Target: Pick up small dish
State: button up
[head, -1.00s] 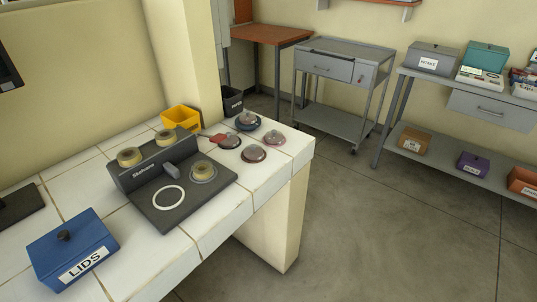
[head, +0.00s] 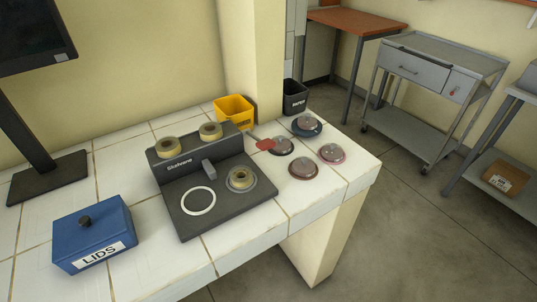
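Several round lidded dishes stand in a group on the right end of the white tiled counter (head: 130,190). One dish on a blue base (head: 307,126) is at the back, and a dark dish (head: 281,146) is at the left of the group. A pinkish dish (head: 331,153) is at the right, and a reddish-brown dish (head: 303,169) is nearest the front. They look close in size, so I cannot tell which is the small dish. My gripper is not in view.
A dark device (head: 190,222) with tan round pieces on it stands left of the dishes. A red flat piece (head: 265,144) lies beside the dark dish. A yellow bin (head: 233,110), black bin (head: 295,97), blue LIDS box (head: 93,233) and monitor (head: 30,45) stand around.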

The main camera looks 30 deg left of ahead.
aim_at(298, 173)
jog(key=u, duration=0.3)
jog(key=i, duration=0.85)
jog(key=u, duration=0.25)
